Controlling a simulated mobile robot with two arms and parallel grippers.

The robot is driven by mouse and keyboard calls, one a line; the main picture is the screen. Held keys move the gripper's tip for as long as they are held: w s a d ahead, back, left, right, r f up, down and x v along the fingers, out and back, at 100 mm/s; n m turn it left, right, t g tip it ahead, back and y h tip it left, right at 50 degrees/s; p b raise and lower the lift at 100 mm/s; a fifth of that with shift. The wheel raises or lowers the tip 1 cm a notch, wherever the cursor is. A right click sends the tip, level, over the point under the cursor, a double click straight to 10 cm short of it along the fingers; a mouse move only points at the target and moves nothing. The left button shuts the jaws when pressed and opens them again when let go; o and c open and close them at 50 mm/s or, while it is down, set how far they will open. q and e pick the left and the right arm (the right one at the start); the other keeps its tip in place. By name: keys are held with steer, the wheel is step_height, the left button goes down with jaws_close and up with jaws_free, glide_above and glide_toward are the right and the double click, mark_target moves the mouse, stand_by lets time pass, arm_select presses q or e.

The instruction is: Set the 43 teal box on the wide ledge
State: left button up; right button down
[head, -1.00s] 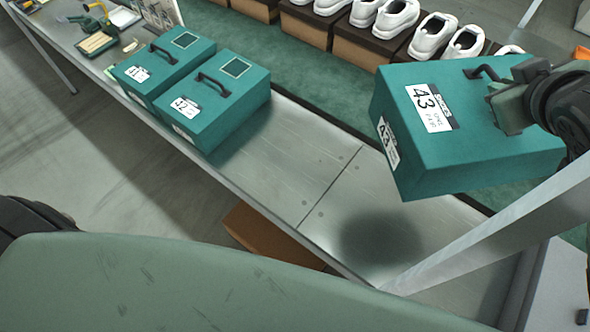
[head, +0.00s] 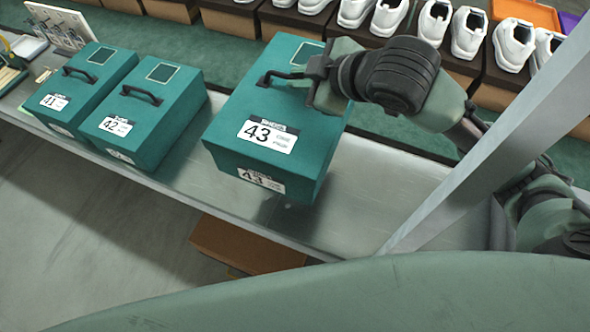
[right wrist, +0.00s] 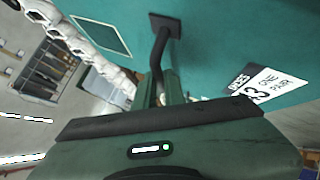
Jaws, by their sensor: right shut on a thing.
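The teal box marked 43 (head: 228,128) hangs by its dark handle from my right gripper (head: 308,82) in the head view. It is upright, low over the metal ledge (head: 382,192), to the right of the 42 box; whether its bottom touches the ledge I cannot tell. The right wrist view shows my right gripper (right wrist: 165,88) shut on the handle, with the box's teal top (right wrist: 215,40) and its white 43 label beside it. My left gripper is not in view.
Teal boxes 41 (head: 92,75) and 42 (head: 165,118) stand side by side on the ledge, left of box 43. White shoes (head: 435,22) on brown boxes line the back. A slanted metal post (head: 470,180) stands at right. Bare ledge lies right of box 43.

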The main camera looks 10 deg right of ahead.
mark_target(332, 153)
step_height(332, 153, down, 20)
steer(key=shift+r, duration=0.2)
stand_by(0.4)
steer(key=shift+a, duration=0.1)
steer(key=c, duration=1.5)
jaws_free()
steer(key=shift+s+f, duration=0.1)
steer(key=shift+f, duration=0.1)
steer(key=b+v, duration=0.1)
steer(key=v, duration=1.1)
steer(key=shift+r, duration=0.1)
